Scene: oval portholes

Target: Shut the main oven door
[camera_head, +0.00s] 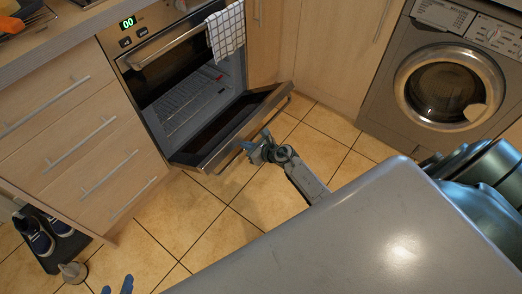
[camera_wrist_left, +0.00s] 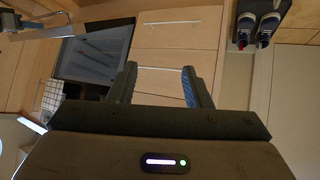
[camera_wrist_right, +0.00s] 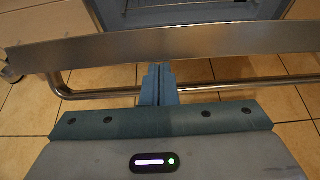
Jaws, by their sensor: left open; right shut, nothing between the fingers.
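The main oven door (camera_head: 232,128) is hinged at its lower edge and hangs partly open, tilted out from the lit oven cavity (camera_head: 195,100). Its metal bar handle (camera_wrist_right: 230,88) runs along the outer side. My right gripper (camera_head: 258,150) is shut and empty at the outer side of the door. In the right wrist view its fingers (camera_wrist_right: 159,72) overlap the handle bar and point at the door panel (camera_wrist_right: 230,42); I cannot tell whether they touch. My left gripper (camera_head: 117,287) is open and empty, low over the floor; its fingers also show in the left wrist view (camera_wrist_left: 160,78).
A checked towel (camera_head: 226,30) hangs on the upper oven handle (camera_head: 170,45). Drawers (camera_head: 75,135) stand left of the oven, a washing machine (camera_head: 445,85) to the right. Shoes (camera_head: 40,238) stand on a dark rack at lower left. The tiled floor before the oven is clear.

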